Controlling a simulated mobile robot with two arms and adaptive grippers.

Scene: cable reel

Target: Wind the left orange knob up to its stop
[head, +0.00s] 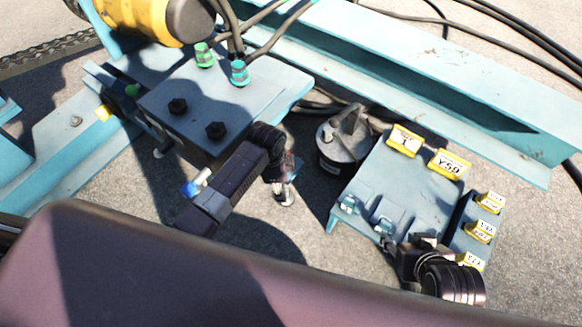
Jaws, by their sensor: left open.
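I cannot make out an orange knob for certain in the head view; the rust-orange patch beside my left gripper is too small to identify. My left gripper (285,190) points down past the front right corner of a blue-grey block (215,108) with dark bolts. It is open, and I see nothing held in it. My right gripper (394,246) is at the front edge of a blue-grey box (408,190) with yellow labels. Its fingers are small and dark here, so their opening is unclear. My own body hides the foreground.
Hoses enter green fittings (204,55) on the block. A grey canister (342,140) stands between the block and the labelled box. A long blue beam (440,85) crosses behind. Concrete ground (255,225) shows below the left gripper.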

